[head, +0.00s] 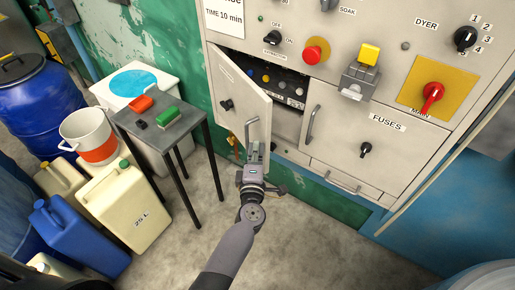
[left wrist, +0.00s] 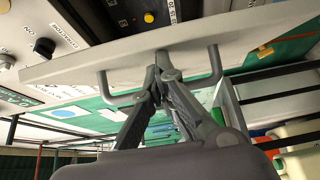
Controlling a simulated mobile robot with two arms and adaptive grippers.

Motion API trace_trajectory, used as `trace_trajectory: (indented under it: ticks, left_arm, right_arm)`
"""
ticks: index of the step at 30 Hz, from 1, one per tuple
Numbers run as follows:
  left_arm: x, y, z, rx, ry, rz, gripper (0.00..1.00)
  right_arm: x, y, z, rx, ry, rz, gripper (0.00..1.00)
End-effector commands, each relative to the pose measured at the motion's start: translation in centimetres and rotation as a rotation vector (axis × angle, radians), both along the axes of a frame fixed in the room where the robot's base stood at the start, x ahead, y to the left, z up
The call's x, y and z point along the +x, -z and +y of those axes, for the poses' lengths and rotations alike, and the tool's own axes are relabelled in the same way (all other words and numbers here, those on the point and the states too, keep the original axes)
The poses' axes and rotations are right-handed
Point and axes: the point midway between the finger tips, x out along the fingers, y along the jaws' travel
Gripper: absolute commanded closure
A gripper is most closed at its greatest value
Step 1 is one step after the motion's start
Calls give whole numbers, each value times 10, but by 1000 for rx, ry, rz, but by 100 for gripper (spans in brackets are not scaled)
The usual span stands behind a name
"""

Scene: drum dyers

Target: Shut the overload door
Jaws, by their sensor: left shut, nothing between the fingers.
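The overload door (head: 238,96) is a light grey panel at the left of the control cabinet. It stands open, swung out on its left side, with coloured parts showing in the compartment (head: 277,80) behind it. Its bar handle (head: 248,132) is near its free edge. My left gripper (head: 256,150) is at the lower end of this handle. In the left wrist view the door (left wrist: 100,62) spans the top, and the shut fingers (left wrist: 160,72) cross the handle's bar (left wrist: 213,72) near the door face. Whether they touch is unclear. My right gripper is not in view.
The fuses door (head: 370,125) to the right is closed. Above are a red emergency button (head: 315,50), a yellow switch (head: 369,54) and a red main knob (head: 432,92). A small table (head: 178,132) and several jugs stand left. The floor (head: 295,225) in front is clear.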

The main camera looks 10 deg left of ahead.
Motion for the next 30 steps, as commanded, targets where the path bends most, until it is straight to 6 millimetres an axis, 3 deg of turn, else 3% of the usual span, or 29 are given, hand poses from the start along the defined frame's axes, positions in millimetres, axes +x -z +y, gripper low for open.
trace_trajectory:
  ticks: [14,17,30]
  left_arm:
    - [-2,-3,4,1,-11,-7,100]
    - [-13,-2,2,0,-10,-4,100]
    - [-100,0,-18,2,0,0,100]
  right_arm:
    - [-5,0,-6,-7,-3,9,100]
    - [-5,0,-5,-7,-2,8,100]
    - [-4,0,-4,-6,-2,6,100]
